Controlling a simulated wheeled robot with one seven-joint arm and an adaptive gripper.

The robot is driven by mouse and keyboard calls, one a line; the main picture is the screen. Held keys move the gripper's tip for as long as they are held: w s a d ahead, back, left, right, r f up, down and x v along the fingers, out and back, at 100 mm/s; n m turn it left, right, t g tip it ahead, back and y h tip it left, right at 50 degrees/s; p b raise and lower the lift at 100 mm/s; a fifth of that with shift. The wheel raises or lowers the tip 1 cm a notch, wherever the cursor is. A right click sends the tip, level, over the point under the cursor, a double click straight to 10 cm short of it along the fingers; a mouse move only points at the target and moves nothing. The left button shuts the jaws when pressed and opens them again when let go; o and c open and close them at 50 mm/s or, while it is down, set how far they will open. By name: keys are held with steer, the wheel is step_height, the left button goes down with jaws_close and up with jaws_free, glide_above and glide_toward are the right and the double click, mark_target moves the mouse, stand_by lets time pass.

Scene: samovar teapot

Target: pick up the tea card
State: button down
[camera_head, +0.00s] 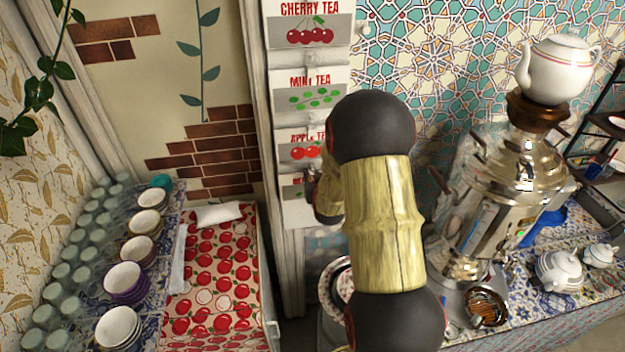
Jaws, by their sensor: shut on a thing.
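Tea cards hang one above another on a pale post: the cherry tea card (309,24), the mint tea card (309,96) and the apple tea card (298,154). Below them is a lowest card (296,212), its print mostly hidden. My gripper (312,184) is at the right edge of the lowest card, just below the apple tea card. It is mostly hidden behind my bamboo-like arm. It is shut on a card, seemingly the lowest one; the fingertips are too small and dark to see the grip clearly.
A samovar (505,205) with a white teapot (560,68) on top stands at right on a patterned table. Small white pots (560,271) stand beside it. At left are stacked bowls (125,281), several glasses (62,271) and an apple-print cloth (215,290).

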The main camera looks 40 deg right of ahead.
steer(key=shift+s+a+r+b, duration=0.1)
steer(key=shift+r+b, duration=0.2)
steer(key=shift+r, duration=0.2)
steer(key=s+a+b, duration=0.3)
steer(key=s+a, duration=0.6)
steer(key=s, duration=0.5)
step_height(320, 180, down, 6)
steer(key=b, duration=0.7)
steer(key=w+d+f+b, duration=0.1)
steer(key=w+f+b, duration=0.1)
steer(key=f+b, duration=0.45)
steer(key=w+d+f+b, duration=0.2)
steer(key=w+f+b, duration=0.1)
steer(key=f+b, duration=0.4)
steer(key=w+d+b, duration=0.3)
steer(key=w+d, duration=0.3)
steer(key=w, duration=0.3)
steer(key=shift+f+b, duration=0.35)
steer(key=shift+f, duration=0.05)
steer(key=shift+w, duration=0.1)
